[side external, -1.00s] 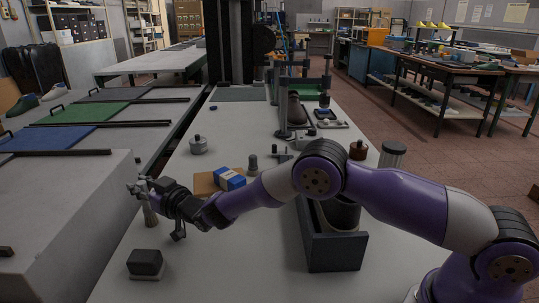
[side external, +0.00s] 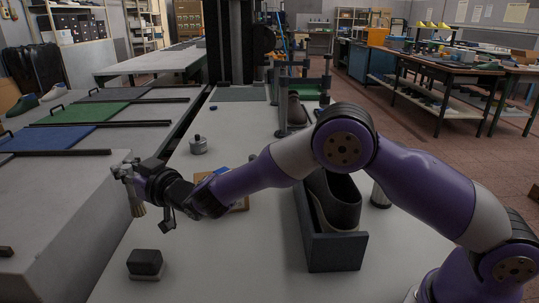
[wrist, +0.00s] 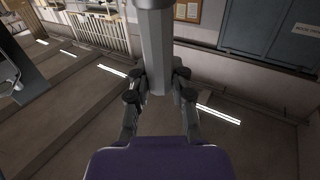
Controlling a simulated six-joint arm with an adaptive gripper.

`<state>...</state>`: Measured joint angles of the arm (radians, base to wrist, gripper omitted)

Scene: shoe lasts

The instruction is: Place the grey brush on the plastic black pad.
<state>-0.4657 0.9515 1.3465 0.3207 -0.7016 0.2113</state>
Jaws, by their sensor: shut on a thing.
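My gripper (side external: 128,174) is shut on the grey brush (side external: 137,205), which hangs down below the fingers, slightly tilted, above the left side of the white table. In the wrist view the brush (wrist: 156,55) is a grey faceted handle between the two fingers (wrist: 158,88); its far end runs out of the picture. The black pad (side external: 145,262) is a small dark block on a light base, near the table's front left. The brush is apart from the pad, farther back and higher.
A brown board (side external: 240,204) lies partly behind my arm. A metal weight (side external: 198,145) stands farther back. The table around the pad is clear.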

